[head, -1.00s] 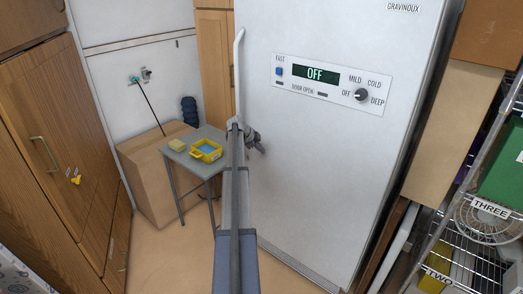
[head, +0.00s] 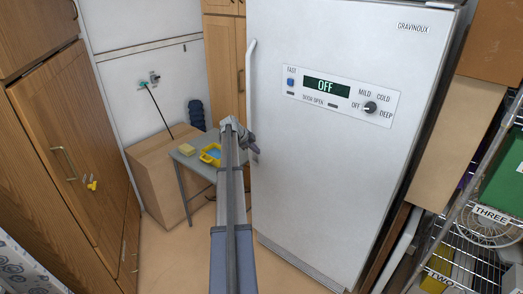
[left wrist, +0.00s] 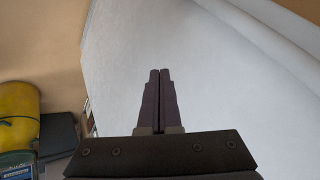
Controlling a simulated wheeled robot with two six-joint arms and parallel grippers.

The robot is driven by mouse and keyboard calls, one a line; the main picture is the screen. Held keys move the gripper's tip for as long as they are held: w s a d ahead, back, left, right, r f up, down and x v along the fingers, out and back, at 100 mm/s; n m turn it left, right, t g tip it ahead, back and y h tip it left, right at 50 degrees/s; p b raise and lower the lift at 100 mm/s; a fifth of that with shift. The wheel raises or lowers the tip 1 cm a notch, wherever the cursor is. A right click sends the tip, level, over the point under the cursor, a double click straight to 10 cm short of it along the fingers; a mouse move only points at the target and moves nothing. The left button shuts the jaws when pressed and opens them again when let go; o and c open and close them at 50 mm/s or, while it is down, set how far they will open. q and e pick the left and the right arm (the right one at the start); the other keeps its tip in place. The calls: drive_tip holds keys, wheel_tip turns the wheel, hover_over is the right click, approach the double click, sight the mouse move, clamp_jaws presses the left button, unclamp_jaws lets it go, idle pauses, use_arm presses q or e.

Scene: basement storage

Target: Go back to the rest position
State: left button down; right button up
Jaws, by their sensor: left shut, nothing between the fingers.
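My left gripper (head: 251,142) reaches out on its arm in the middle of the head view, in front of the left edge of the white freezer (head: 325,170). In the left wrist view its two dark fingers (left wrist: 160,75) are closed together with nothing between them, and the white freezer surface (left wrist: 235,90) lies beyond them. The freezer door looks closed, and its display (head: 326,87) reads OFF. The knob (head: 370,107) is on the panel's right side. My right gripper is not in view.
A wooden cabinet (head: 75,150) is at left. A wire shelf (head: 470,245) with labelled bins is at right.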

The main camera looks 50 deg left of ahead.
use_arm(q)
drive_tip(key=shift+s+a+r+p, duration=0.2)
drive_tip(key=shift+s+r+p, duration=0.15)
drive_tip(key=shift+r, duration=0.25)
drive_tip(key=shift+s+a+r+p, duration=0.15)
drive_tip(key=shift+s+r+p, duration=0.1)
drive_tip(key=shift+s+r, duration=0.25)
drive_tip(key=shift+w, duration=0.15)
